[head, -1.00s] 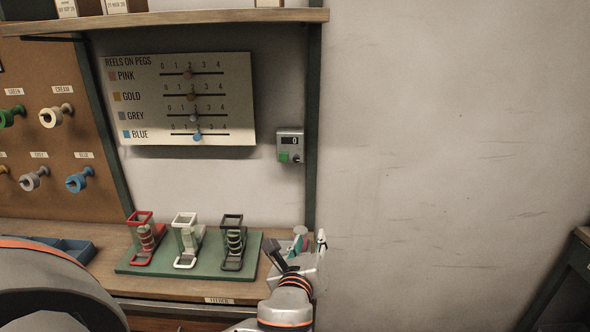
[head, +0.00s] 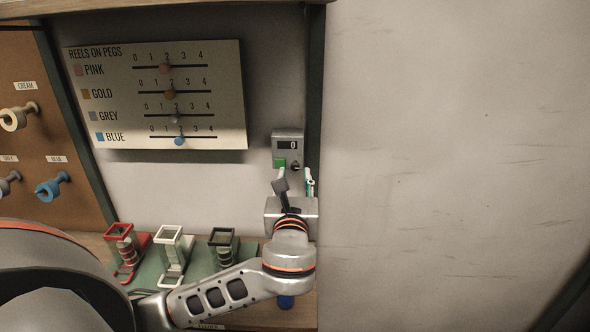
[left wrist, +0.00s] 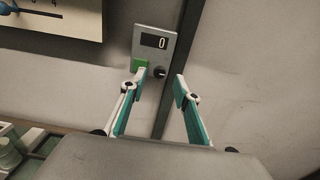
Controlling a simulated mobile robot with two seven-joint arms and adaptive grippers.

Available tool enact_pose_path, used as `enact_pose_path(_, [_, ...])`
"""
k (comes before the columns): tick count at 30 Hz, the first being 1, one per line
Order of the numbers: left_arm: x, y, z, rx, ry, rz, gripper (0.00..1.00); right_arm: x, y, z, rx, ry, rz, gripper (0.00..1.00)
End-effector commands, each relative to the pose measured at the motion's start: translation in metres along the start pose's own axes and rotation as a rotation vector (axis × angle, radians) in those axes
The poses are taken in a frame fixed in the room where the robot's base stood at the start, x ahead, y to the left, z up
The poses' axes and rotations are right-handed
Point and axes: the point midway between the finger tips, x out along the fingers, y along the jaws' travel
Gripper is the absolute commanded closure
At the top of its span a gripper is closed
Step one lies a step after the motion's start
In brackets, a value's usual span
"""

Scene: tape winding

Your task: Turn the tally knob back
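The tally counter is a small grey box (head: 288,137) on the wall panel by the dark green post. Its display reads 0, with a green button (head: 280,163) at lower left and a small dark knob (head: 295,166) at lower right. In the left wrist view the knob (left wrist: 159,72) shows between and beyond the fingertips, nearer the left one. My left gripper (head: 294,178) is open and empty just below the box, its fingers pointing up at it; it also shows in the left wrist view (left wrist: 160,82). My right gripper is in neither view.
A board with several sliders (head: 155,95) hangs left of the counter. Below, three small holders, red (head: 120,232), white (head: 167,236) and black (head: 223,238), stand on a green mat on the bench. Reels hang on pegs at far left. The wall at right is bare.

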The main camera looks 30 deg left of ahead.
Motion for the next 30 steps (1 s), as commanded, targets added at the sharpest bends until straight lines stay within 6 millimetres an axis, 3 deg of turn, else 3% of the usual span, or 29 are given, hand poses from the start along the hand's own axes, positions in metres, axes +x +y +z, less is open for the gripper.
enact_pose_path(6, [0.026, 0.0, 0.0, 0.001, 0.0, 0.001, 0.69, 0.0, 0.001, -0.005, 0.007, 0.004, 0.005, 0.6])
enact_pose_path(17, [0.033, 0.0, 0.0, -0.001, 0.001, 0.0, 0.69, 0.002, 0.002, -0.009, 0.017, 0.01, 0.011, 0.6])
enact_pose_path(21, [0.033, 0.0, 0.0, -0.001, 0.001, 0.0, 1.0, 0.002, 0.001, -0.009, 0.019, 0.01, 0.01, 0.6])
enact_pose_path(30, [0.032, 0.001, -0.001, -0.011, 0.001, 0.001, 1.0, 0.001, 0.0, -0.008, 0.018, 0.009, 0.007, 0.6])
